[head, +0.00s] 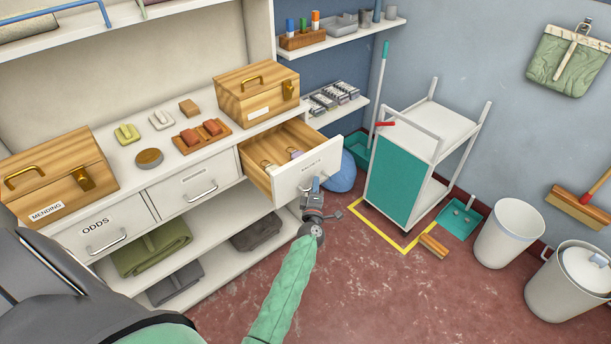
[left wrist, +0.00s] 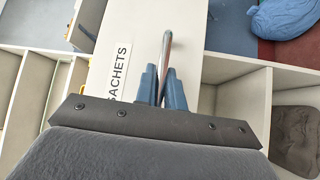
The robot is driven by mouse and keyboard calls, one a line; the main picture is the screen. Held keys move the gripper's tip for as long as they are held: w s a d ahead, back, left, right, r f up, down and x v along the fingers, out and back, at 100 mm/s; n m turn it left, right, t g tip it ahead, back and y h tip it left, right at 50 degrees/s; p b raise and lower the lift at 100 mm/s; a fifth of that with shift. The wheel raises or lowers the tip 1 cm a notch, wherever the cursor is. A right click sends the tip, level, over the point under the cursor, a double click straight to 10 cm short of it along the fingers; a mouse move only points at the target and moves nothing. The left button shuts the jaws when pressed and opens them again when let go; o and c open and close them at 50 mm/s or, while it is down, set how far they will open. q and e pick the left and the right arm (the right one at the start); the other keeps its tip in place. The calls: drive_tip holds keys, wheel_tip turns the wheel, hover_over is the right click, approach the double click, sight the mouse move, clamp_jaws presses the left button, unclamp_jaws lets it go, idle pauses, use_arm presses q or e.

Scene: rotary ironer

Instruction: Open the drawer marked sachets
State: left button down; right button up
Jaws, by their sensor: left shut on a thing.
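The drawer marked SACHETS (head: 288,183) is the rightmost of the row under the counter and stands well out, its wooden inside showing with a few small items in it. Its label (left wrist: 118,73) reads clearly in the left wrist view, beside the metal handle (left wrist: 167,48). My left gripper (head: 314,186) is at the drawer's white front; in the left wrist view its blue fingers (left wrist: 162,86) are shut on the handle. In the head view the gripper hides most of the handle. My right gripper is not in view.
The ODDS drawer (head: 92,234) and a middle drawer (head: 184,194) are shut. Wooden boxes (head: 262,88) stand on the counter. A trolley (head: 396,175) stands right of the open drawer, with a blue bundle (head: 343,176) between. Red floor (head: 375,290) in front is mostly clear.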

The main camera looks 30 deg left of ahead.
use_arm(q)
drive_tip(key=shift+s+d, duration=0.25)
drive_tip(key=shift+d, duration=0.25)
drive_tip(key=shift+s+d, duration=0.2)
drive_tip(key=shift+d, duration=0.3)
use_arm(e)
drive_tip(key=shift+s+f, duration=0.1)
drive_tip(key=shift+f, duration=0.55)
use_arm(q)
drive_tip(key=c, duration=1.5)
unclamp_jaws()
